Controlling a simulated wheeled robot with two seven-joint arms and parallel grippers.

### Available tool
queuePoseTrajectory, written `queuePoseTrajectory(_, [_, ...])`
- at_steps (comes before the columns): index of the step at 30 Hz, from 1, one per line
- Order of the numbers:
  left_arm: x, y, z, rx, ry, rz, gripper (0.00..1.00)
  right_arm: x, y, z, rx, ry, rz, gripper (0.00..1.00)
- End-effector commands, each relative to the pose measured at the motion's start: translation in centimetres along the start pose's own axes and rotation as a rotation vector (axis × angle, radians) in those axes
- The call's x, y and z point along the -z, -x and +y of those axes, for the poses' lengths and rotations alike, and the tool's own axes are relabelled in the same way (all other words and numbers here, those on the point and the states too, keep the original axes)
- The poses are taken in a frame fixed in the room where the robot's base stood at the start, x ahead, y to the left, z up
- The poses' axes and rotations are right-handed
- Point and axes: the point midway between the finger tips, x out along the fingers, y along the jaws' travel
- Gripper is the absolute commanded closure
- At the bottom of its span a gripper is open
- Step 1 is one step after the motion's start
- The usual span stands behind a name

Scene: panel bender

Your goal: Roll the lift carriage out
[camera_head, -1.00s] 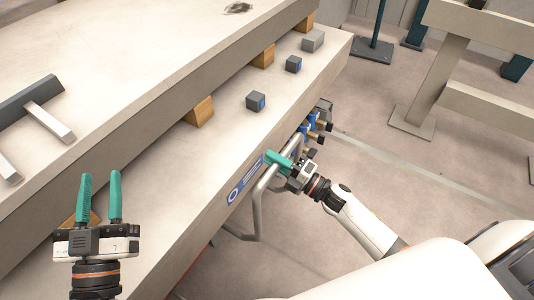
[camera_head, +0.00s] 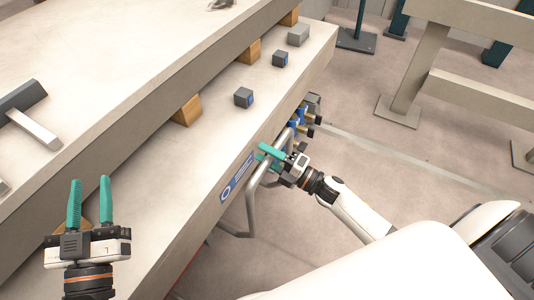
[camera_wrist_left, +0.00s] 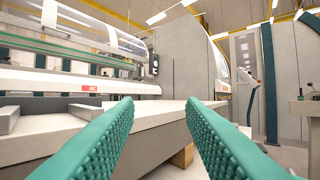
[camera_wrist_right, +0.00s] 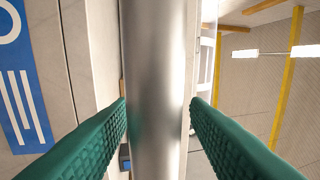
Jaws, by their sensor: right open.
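The lift carriage (camera_head: 222,143) is a long pale slab beside a higher pale table. A bent grey metal handle (camera_head: 252,205) sticks out from its side, near a blue and white label (camera_head: 238,177). My right gripper (camera_head: 268,155) is at the handle's upper part, its teal fingers open. In the right wrist view the handle's bar (camera_wrist_right: 156,90) runs between the two fingers, with the left finger close to it and a gap at the right. My left gripper (camera_head: 89,203) is open and empty over the carriage's near left part; its fingers also show in the left wrist view (camera_wrist_left: 160,125).
Small grey blocks (camera_head: 243,97) and wooden blocks (camera_head: 187,110) are on the carriage, the wooden ones under the higher table's edge (camera_head: 150,85). Blue and brass fittings (camera_head: 299,120) sit beyond the handle. A pale frame (camera_head: 420,75) stands at right; floor (camera_head: 420,155) between is clear.

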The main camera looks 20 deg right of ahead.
Motion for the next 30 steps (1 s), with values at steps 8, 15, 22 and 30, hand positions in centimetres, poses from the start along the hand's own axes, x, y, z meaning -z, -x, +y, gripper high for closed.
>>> queuePoseTrajectory(8, [1.5,0.2,0.2,-0.005,-0.002,0.109,0.64,0.0,4.0,0.1,-0.006,-0.002,0.003,0.58])
queuePoseTrajectory(15, [3.3,0.7,0.5,-0.011,-0.006,0.231,0.64,0.1,9.1,0.0,-0.003,0.000,0.002,0.58])
queuePoseTrajectory(22, [4.2,1.0,0.6,-0.015,-0.007,0.287,0.64,0.1,11.6,-0.1,0.000,0.000,0.002,0.58])
queuePoseTrajectory(30, [4.3,1.1,0.7,-0.015,-0.007,0.295,0.64,0.1,12.0,-0.1,0.001,0.001,0.002,0.58])
